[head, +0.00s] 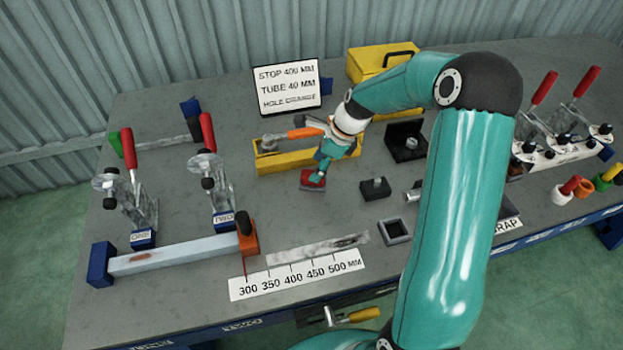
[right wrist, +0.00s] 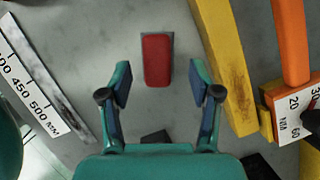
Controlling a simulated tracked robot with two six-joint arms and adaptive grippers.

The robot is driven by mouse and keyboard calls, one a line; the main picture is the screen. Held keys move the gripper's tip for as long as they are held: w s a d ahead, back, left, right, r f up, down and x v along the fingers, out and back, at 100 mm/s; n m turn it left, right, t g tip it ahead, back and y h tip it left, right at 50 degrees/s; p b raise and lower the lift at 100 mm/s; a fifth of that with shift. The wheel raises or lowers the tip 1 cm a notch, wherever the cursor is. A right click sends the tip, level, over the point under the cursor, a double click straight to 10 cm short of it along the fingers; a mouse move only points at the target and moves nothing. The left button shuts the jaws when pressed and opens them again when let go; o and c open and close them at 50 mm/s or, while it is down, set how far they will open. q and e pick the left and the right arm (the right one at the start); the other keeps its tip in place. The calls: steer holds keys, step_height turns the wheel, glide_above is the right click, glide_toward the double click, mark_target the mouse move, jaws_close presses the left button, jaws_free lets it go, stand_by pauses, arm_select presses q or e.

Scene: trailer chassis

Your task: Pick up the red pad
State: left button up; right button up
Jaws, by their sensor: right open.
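The red pad (head: 312,180) lies on the grey bench, in front of the yellow tray. In the right wrist view the red pad (right wrist: 157,60) sits on a thin grey backing, upright in the picture. My right gripper (head: 318,177) is directly over the pad in the head view and hides part of it. In the right wrist view my right gripper (right wrist: 160,85) is open, with one finger on each side of the pad's line and nothing between them. The pad is just ahead of the fingertips. My left gripper is not in view.
The yellow tray (head: 275,164) with an orange-handled tool (head: 305,133) is close behind the pad. A small black block (head: 375,189) stands to the right. The scale strip (head: 297,279) lies in front. Toggle clamps (head: 130,190) stand at the left.

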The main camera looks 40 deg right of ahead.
steer(key=shift+x, duration=1.95)
steer(key=shift+a, duration=0.1)
jaws_close()
